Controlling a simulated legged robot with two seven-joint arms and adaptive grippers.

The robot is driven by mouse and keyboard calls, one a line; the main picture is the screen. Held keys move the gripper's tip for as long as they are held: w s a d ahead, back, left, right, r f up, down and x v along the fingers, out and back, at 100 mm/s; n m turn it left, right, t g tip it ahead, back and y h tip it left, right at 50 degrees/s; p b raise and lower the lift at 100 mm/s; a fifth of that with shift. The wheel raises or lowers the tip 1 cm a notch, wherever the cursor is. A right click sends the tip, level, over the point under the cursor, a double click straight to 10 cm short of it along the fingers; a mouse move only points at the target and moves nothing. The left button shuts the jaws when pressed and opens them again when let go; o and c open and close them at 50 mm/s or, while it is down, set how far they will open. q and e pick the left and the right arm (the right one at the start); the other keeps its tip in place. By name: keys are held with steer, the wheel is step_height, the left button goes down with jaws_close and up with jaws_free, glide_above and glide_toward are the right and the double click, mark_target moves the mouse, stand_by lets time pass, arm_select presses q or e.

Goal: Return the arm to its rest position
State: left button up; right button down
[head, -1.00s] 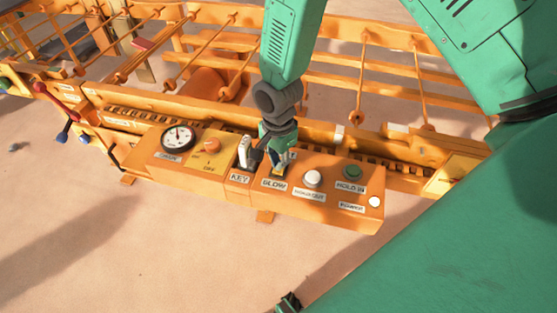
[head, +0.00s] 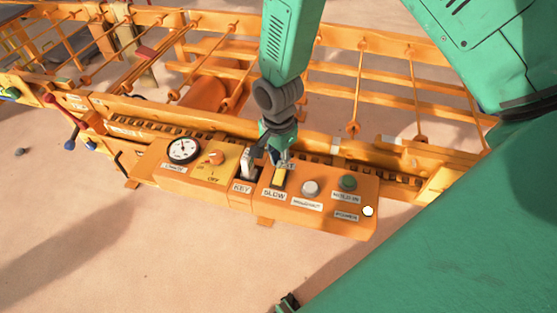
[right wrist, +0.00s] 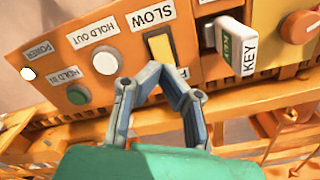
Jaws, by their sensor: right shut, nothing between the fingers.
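My right gripper (head: 283,157) hangs over the orange control panel (head: 215,180), just above the yellow SLOW switch (head: 278,179). In the right wrist view its two fingertips (right wrist: 159,70) meet in a point just short of the yellow switch (right wrist: 160,47), with nothing between them. Whether the tips touch the switch is hard to tell. My green right arm (head: 290,40) comes down from the top of the head view. My left gripper does not show.
Close to the gripper stand the white key (right wrist: 232,42), the white HOLD OUT button (head: 310,188) and the green HOLD IN button (head: 347,183). A gauge (head: 183,150) and an orange knob (head: 214,157) sit further left. Orange rails lie behind; sandy ground in front is open.

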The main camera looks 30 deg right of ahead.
steer(key=s+f+n, duration=0.2)
steer(key=s, duration=0.1)
steer(key=s+f+n, duration=0.2)
steer(key=s, duration=0.1)
steer(key=s+f+n, duration=0.2)
steer(key=s, duration=0.1)
steer(key=shift+s+f, duration=0.15)
steer(key=shift+s, duration=0.25)
steer(key=s+d+f+n, duration=0.1)
steer(key=s+f+n, duration=0.1)
steer(key=s+n, duration=0.8)
steer(key=s, duration=0.2)
steer(key=shift+s+t, duration=0.3)
steer(key=shift+s, duration=0.1)
steer(key=shift+s+d, duration=0.1)
